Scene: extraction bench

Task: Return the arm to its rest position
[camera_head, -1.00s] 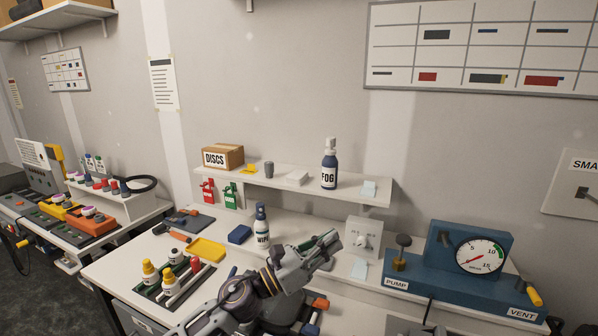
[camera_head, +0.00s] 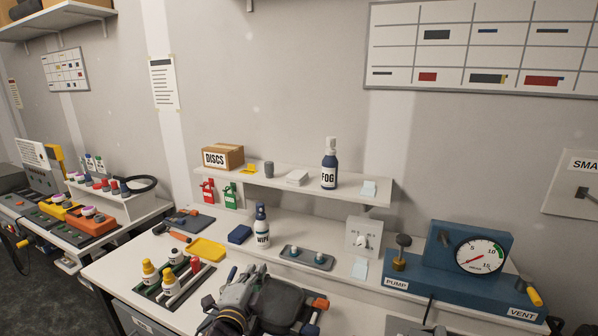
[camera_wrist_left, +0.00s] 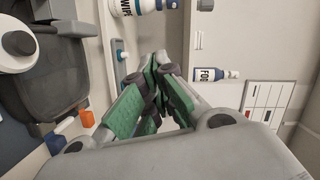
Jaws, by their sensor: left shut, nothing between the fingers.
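My left gripper (camera_head: 250,278) is low in the middle of the head view, over the front part of the bench, with my arm coming up from the bottom edge. It is seen foreshortened there. In the left wrist view my left gripper (camera_wrist_left: 158,65) shows its green-padded fingers together, with nothing held between them. A dark rounded device (camera_head: 282,302) with orange and blue ends lies just right of the gripper and is partly hidden by it. I cannot tell whether they touch. My right gripper is not in view.
A grey tray with two knobs (camera_head: 306,258) sits behind the gripper. The WIPE bottle (camera_head: 262,228) stands behind it to the left. A rack of bottles (camera_head: 186,290) is close on the left. The blue pump unit (camera_head: 440,275) is at the right. A shelf (camera_head: 262,182) runs behind.

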